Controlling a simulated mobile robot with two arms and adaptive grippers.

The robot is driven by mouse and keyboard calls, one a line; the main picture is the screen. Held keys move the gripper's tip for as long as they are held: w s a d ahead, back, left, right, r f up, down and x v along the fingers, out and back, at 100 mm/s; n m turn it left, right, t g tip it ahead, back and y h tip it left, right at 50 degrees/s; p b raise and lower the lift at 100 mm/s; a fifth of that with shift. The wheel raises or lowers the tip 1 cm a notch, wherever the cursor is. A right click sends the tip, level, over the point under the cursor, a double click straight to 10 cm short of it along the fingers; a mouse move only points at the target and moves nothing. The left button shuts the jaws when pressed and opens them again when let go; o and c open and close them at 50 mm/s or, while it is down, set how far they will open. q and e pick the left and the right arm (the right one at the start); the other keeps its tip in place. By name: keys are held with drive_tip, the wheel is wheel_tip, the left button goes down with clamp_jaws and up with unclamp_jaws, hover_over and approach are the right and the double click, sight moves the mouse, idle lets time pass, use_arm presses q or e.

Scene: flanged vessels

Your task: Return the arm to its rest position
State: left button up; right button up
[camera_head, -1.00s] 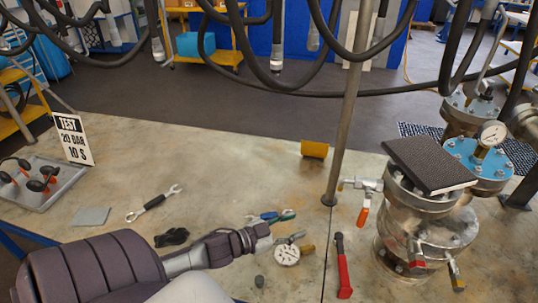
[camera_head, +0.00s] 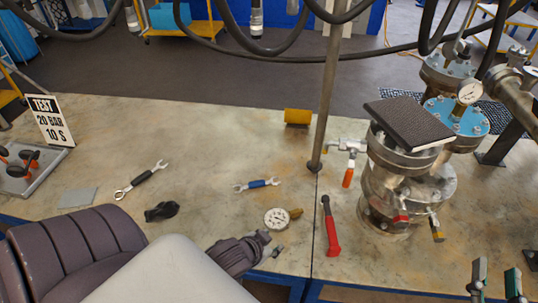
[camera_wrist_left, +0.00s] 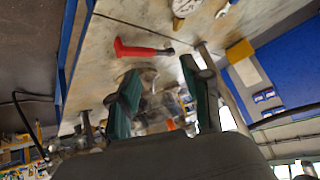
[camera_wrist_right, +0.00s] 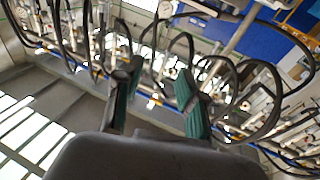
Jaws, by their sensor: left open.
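My left arm reaches in from the left in the head view. Its gripper (camera_head: 272,246) is low in the picture, just in front of the pressure gauge (camera_head: 277,218), with little of its fingers showing. In the left wrist view the left gripper (camera_wrist_left: 163,92) has its green-padded fingers spread and nothing between them. My right gripper (camera_head: 495,282) shows at the bottom right corner of the head view, fingers apart. The right wrist view shows that gripper (camera_wrist_right: 157,75) open and empty.
A red-handled hammer (camera_head: 331,232), a blue-handled wrench (camera_head: 257,184), a black-handled wrench (camera_head: 142,178) and a black item (camera_head: 161,211) lie on the table (camera_head: 215,140). A steel flanged vessel (camera_head: 380,185) with a dark pad (camera_head: 408,124) on top stands right. An upright pole (camera_head: 326,100) rises mid-table.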

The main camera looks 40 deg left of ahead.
use_arm(q)
drive_tip(key=shift+s+d+f, duration=0.15)
drive_tip(key=shift+s+f, duration=0.1)
drive_tip(key=shift+s, duration=0.05)
idle(0.4)
